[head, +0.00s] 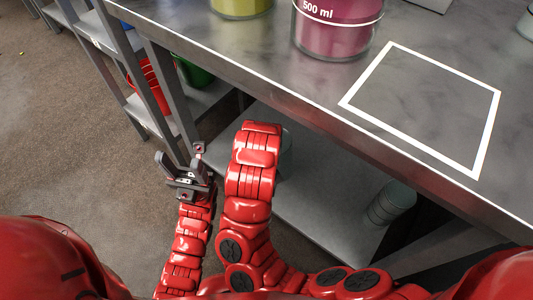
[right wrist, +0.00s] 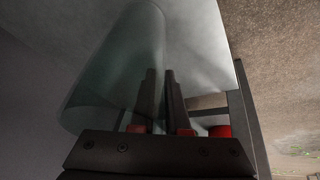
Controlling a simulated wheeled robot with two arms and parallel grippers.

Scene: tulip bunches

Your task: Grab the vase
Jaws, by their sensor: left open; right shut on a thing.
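The vase is a clear, pale green glass cylinder (right wrist: 112,75) that fills the left middle of the right wrist view. In the head view, only a strip of this glass (head: 287,153) shows beside my right arm, under the worktop. My right gripper (right wrist: 163,95) is shut on the vase's wall, with one finger seen through the glass and the other outside it. In the head view the right gripper is hidden behind my own arm. My left gripper (head: 181,163) is open and empty, left of the right arm and away from the vase.
A grey worktop (head: 320,95) with a white outlined square (head: 425,105) overhangs the lower shelf (head: 325,215). A pink 500 ml container (head: 335,30) and a yellow one (head: 240,5) stand on top. Another cylindrical vessel (head: 390,203) stands below at the right. Red (head: 152,88) and green (head: 195,72) buckets sit left.

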